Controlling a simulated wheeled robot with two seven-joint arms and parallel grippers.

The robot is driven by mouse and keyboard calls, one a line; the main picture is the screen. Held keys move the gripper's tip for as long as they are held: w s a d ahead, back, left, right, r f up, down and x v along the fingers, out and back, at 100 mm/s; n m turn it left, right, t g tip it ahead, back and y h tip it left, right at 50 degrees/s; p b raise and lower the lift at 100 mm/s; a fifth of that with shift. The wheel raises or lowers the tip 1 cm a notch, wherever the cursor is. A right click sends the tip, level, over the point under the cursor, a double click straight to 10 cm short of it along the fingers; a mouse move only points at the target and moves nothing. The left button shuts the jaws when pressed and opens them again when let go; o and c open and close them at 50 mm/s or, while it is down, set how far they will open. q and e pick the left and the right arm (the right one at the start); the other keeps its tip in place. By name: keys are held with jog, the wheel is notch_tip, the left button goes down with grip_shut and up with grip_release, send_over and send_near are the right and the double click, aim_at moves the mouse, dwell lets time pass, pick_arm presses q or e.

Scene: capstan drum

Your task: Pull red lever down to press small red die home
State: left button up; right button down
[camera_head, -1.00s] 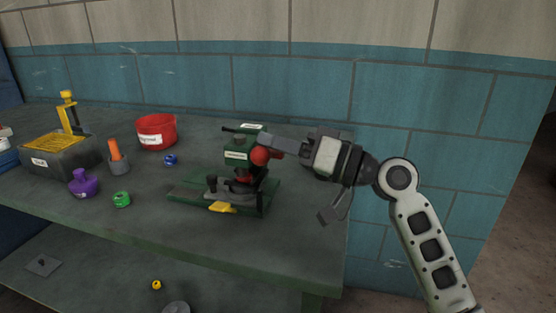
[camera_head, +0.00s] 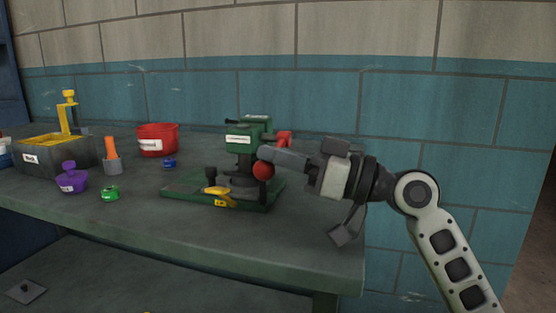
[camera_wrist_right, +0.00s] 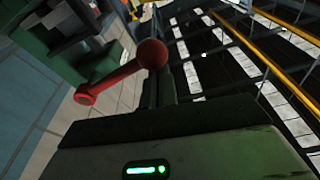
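The green press (camera_head: 240,137) stands on a green base plate (camera_head: 180,188) on the bench. Its red lever (camera_head: 285,137) angles down to a round red ball (camera_head: 263,171). The lever and ball (camera_wrist_right: 152,53) also show in the right wrist view. My right gripper (camera_head: 268,154) reaches in from the right with its fingers together, and the tips sit just above the ball, seemingly touching it. In the right wrist view the fingertips (camera_wrist_right: 158,75) end at the ball. The small red die cannot be made out under the press head. My left gripper is not in view.
A yellow handle (camera_head: 219,193) lies at the front of the press base. To the left are a red bucket (camera_head: 157,140), a purple piece (camera_head: 72,180), a green ring (camera_head: 110,194), a blue piece (camera_head: 169,163) and a grey box (camera_head: 50,161). The bench front right is clear.

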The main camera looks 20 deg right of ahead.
jog(key=shift+a+f, duration=0.1)
jog(key=shift+f, duration=0.2)
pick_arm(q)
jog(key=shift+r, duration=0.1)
